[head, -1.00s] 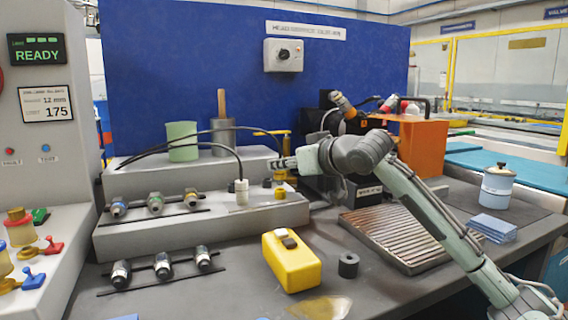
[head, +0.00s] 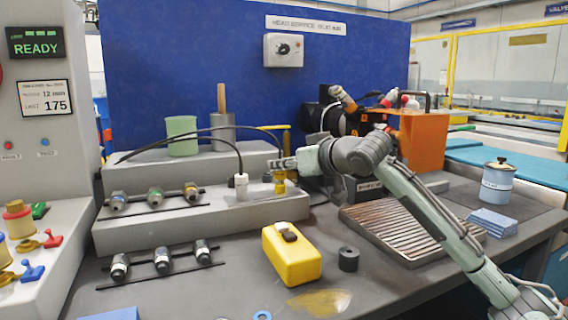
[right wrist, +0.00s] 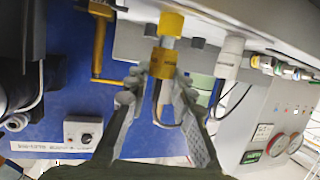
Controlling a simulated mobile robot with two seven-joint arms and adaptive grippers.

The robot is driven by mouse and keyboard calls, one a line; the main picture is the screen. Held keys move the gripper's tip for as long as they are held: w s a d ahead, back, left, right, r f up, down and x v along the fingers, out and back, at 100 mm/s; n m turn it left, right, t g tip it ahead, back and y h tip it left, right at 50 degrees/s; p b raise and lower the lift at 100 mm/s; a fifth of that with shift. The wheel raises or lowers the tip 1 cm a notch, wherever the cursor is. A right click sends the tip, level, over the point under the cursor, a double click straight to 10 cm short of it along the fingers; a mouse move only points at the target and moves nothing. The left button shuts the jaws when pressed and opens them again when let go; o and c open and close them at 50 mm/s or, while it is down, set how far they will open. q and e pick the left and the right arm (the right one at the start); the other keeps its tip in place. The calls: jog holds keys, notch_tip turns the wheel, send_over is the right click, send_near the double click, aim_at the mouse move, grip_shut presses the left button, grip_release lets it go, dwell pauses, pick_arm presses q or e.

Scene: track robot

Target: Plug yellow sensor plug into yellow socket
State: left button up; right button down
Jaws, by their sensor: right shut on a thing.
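My right gripper (head: 277,164) reaches in from the right over the grey stepped block. In the right wrist view my right gripper (right wrist: 160,85) is shut on the yellow sensor plug (right wrist: 162,64), whose cable loops behind the fingers. The yellow socket (right wrist: 170,24) lies just beyond the plug, roughly in line with it, with a pale metal part between them. I cannot tell whether they touch. In the head view the yellow socket (head: 280,188) is directly below the gripper, and the plug is mostly hidden by the fingers. My left gripper is not seen.
A white plug (head: 241,186) stands left of the yellow socket; it also shows in the right wrist view (right wrist: 230,58). A yellow bracket (right wrist: 100,40) is on the other side.

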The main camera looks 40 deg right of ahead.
jog(key=shift+f+b, duration=0.4)
jog(key=shift+f, duration=0.3)
jog(key=c, duration=1.2)
grip_release()
jog(key=v, duration=1.2)
